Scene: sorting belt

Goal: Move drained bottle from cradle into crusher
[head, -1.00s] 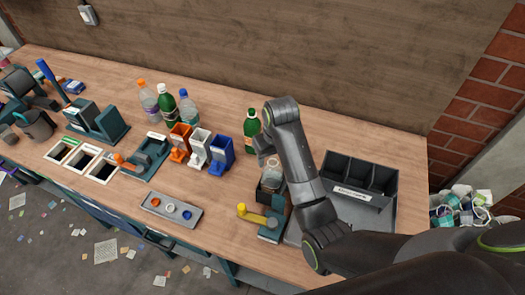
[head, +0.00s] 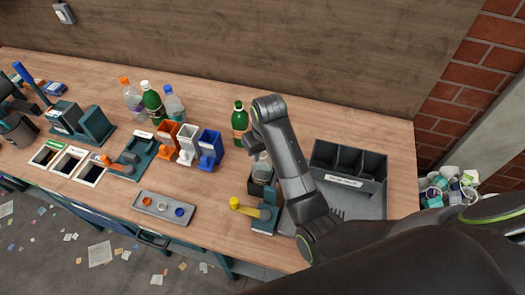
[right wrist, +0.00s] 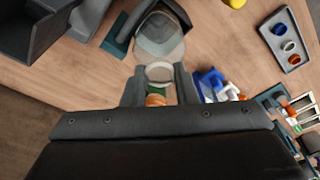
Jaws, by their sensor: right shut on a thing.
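A clear bottle (head: 262,167) stands at the teal station with a yellow lever (head: 240,204). My right gripper (right wrist: 159,85) is shut on this bottle near its neck; in the right wrist view the bottle's clear body (right wrist: 160,38) extends away between the fingers. In the head view my right arm partly hides the gripper and bottle. I cannot tell whether the bottle touches the station, or whether that station is the cradle or the crusher. Another teal station with an orange lever (head: 106,160) is to the left. My left gripper is not in view.
A green bottle (head: 239,122) stands behind the held bottle. Orange (head: 168,140), white (head: 188,146) and blue (head: 209,151) holders stand left of it. A grey tray with caps (head: 164,207) lies in front. A dark divided bin (head: 347,183) is on the right.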

